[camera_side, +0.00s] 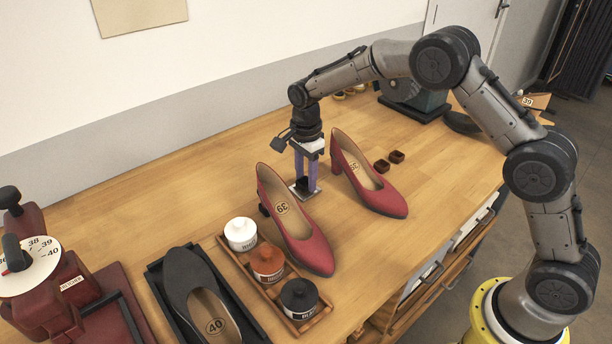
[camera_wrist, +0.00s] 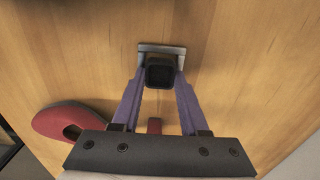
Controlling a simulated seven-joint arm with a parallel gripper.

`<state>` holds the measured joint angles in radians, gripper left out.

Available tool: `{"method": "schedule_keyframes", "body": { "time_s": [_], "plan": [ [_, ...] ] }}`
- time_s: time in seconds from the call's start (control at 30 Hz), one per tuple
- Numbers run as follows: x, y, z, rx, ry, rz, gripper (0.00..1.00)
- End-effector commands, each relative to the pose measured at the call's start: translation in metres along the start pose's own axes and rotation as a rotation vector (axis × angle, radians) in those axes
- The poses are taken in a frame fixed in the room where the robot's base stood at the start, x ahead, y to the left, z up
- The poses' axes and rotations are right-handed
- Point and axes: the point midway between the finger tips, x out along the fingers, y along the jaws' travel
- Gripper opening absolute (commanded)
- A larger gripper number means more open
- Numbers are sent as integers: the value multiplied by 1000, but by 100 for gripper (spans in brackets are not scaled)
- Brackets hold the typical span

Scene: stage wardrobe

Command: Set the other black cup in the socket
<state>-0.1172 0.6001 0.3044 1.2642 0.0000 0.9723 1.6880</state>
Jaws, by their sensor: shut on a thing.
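My gripper (camera_side: 306,184) is shut on a small square black cup (camera_wrist: 159,73), its two purple fingers on either side of it. The socket is a small grey metal plate (camera_wrist: 176,50) on the wooden table, just under the cup; it also shows in the side view (camera_side: 310,196). In the wrist view the cup covers the plate's middle. The fingertips and cup are low over the plate. I cannot tell whether the cup is inside the socket or just above it. No second black cup shows.
Red heeled shoes stand close on both sides of my gripper, one left (camera_side: 297,237) and one right (camera_side: 372,187). Two small brown cups (camera_side: 397,157) lie beyond the right shoe. A wooden tray (camera_side: 238,265) with jars and a black shoe (camera_side: 192,281) are at front left.

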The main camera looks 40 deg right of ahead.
Motion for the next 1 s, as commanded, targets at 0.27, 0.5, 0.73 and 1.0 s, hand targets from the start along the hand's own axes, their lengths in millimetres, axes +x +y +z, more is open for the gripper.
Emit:
{"method": "schedule_keyframes", "body": {
  "time_s": [0.27,0.5,0.73,1.0],
  "plan": [
    [3,0,0,0,0,1,0],
    [6,0,0,0,0,1,0],
    [7,0,0,0,0,1,69],
    [7,0,0,0,0,1,79]
  ]
}}
